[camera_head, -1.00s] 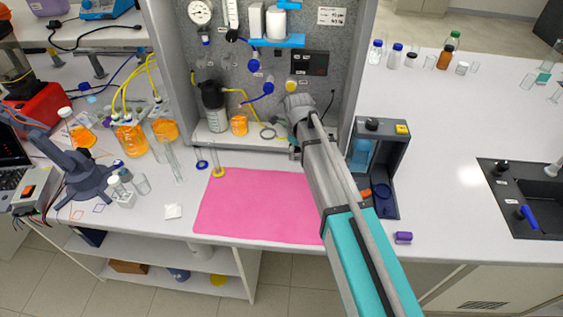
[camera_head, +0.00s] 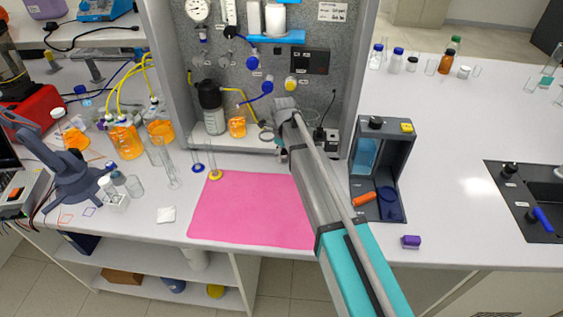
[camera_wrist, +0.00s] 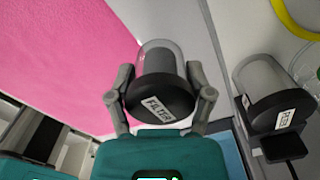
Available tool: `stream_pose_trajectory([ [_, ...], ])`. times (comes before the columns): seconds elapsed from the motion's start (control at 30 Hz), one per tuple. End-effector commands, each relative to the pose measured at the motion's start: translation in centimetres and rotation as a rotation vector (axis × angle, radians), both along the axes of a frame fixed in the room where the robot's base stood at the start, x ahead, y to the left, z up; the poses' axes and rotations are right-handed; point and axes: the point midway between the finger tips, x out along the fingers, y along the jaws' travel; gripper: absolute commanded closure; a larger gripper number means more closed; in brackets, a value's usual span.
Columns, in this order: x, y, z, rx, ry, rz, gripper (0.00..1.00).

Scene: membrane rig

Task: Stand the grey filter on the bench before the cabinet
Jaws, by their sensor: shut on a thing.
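The grey filter (camera_wrist: 160,60) has a translucent grey body and a black cap labelled FILTER; it shows in the wrist view. My gripper (camera_wrist: 160,82) is shut on it, one finger on each side. In the head view my gripper is mostly hidden by my arm, close to the front edge of the open grey cabinet (camera_head: 163,60). The filter is not clearly visible there. The white bench (camera_head: 450,160) runs before the cabinet, with a pink mat (camera_head: 245,210) on it. I cannot tell whether the filter touches anything below.
A second black-capped grey cylinder (camera_wrist: 268,88) stands close on the right in the wrist view. A dark open-fronted stand (camera_head: 400,160) is right of my arm. Glassware and orange flasks (camera_head: 125,140) crowd the left.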

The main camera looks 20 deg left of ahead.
Motion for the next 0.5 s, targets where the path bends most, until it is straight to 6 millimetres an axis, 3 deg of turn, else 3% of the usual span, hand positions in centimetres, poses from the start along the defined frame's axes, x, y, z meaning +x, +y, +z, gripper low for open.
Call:
stream_pose_trajectory([
  [0.27, 0.1, 0.2, -0.4, 0.0, 0.0, 0.001, 0.89],
  [0.5, 0.5, 0.7, -2.2, 0.0, 0.0, 0.0, 0.89],
])
